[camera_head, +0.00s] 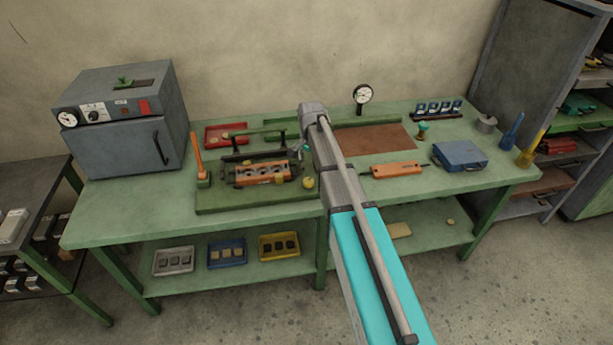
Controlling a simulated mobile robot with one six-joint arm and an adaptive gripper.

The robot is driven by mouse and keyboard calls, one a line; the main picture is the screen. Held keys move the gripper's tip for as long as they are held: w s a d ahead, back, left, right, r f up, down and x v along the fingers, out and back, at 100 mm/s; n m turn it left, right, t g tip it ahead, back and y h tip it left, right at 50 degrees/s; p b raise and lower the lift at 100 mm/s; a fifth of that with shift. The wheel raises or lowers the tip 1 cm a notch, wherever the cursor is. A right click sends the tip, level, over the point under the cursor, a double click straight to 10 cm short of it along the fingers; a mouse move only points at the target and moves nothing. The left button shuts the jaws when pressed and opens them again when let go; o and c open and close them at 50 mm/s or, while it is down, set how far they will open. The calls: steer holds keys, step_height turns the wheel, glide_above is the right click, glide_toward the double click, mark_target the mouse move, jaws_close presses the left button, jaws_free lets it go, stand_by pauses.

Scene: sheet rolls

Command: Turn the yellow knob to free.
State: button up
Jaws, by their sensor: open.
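A small yellow knob (308,183) sits at the right end of the roller device, on the green base board (250,199). A second, duller yellow piece (279,179) shows on the device's front. The device has dark bars and an orange front plate (254,174). Which way the knob is turned is too small to tell. My arm (343,185) reaches up from the lower right, its grey wrist end just above and right of the knob.
An orange-handled lever (197,157) stands at the board's left. A grey oven (120,125) is on the bench's left. The bench's front strip is clear.

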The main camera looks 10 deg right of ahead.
steer(key=r+m, duration=0.1)
steer(key=m, duration=0.1)
glide_above(308, 181)
steer(key=shift+w, duration=0.1)
steer(key=shift+f, duration=0.25)
step_height(308, 181, down, 13)
steer(key=b, duration=1.3)
steer(key=shift+f, duration=0.2)
stand_by(0.3)
steer(key=c, duration=1.1)
